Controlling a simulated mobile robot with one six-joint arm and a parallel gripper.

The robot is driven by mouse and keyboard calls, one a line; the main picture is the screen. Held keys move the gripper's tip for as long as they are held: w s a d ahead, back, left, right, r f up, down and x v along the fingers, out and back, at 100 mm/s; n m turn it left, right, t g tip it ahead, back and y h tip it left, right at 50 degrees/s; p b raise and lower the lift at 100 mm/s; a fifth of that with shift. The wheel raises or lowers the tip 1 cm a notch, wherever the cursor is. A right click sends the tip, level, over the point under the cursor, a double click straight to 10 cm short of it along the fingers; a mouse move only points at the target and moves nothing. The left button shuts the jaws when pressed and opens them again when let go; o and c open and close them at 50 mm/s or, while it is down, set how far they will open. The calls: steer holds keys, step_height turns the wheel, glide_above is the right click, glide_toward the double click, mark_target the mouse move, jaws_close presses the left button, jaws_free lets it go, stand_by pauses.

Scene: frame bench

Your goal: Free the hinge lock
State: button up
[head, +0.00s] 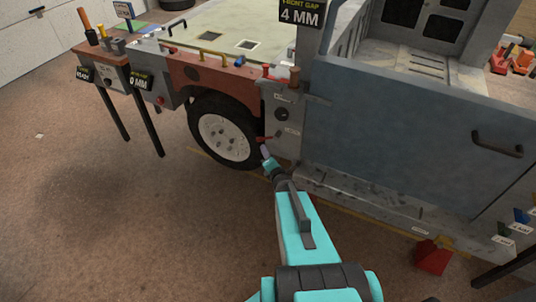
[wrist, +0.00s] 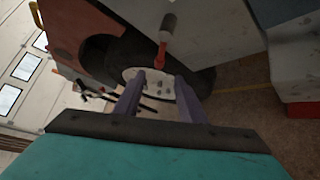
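A red lever (head: 264,139) sticks out from the grey hinge post (head: 285,148) between the front wheel and the blue door; I take it for the hinge lock. My gripper (head: 265,152) is just below the lever in the head view. In the wrist view my gripper (wrist: 160,78) has its two purple fingers apart with nothing between them. The lever lies beyond the fingertips; contact cannot be told.
The blue door (head: 400,145) stands to the right of the post, above a grey sill (head: 385,195). The front wheel (head: 225,135) is close on the left, under a red fender (head: 205,75). Open floor (head: 110,210) lies at lower left.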

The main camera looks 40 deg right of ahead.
steer(key=shift+a+f, duration=0.1)
steer(key=shift+f, duration=0.15)
steer(key=c, duration=0.7)
steer(key=s+a+f+m+g, duration=0.1)
steer(key=a+f+m, duration=0.1)
steer(key=f, duration=0.1)
steer(key=s+a+f+m+g, duration=0.1)
steer(key=a+f+m+g, duration=0.1)
steer(key=f, duration=0.2)
steer(key=s+a+f+m+g+y, duration=0.1)
steer(key=a+f+m, duration=0.1)
steer(key=f, duration=0.1)
steer(key=shift+a+f+g, duration=0.2)
steer(key=shift+g, duration=0.2)
jaws_close()
steer(key=s+a+f+m+g+y, duration=0.2)
steer(key=s+a+f+m+g, duration=0.35)
steer(key=s+a, duration=0.25)
steer(key=s+a+f+m+g+y, duration=0.1)
steer(key=s+a+f+m+g, duration=0.4)
steer(key=s+a, duration=0.4)
steer(key=s+a+m+g+y, duration=0.1)
steer(key=s+a+m+g, duration=0.2)
steer(key=s+a, duration=0.5)
steer(key=s+g, duration=0.1)
steer(key=s, duration=0.3)
steer(key=shift+s+a, duration=0.15)
steer(key=shift+s, duration=0.1)
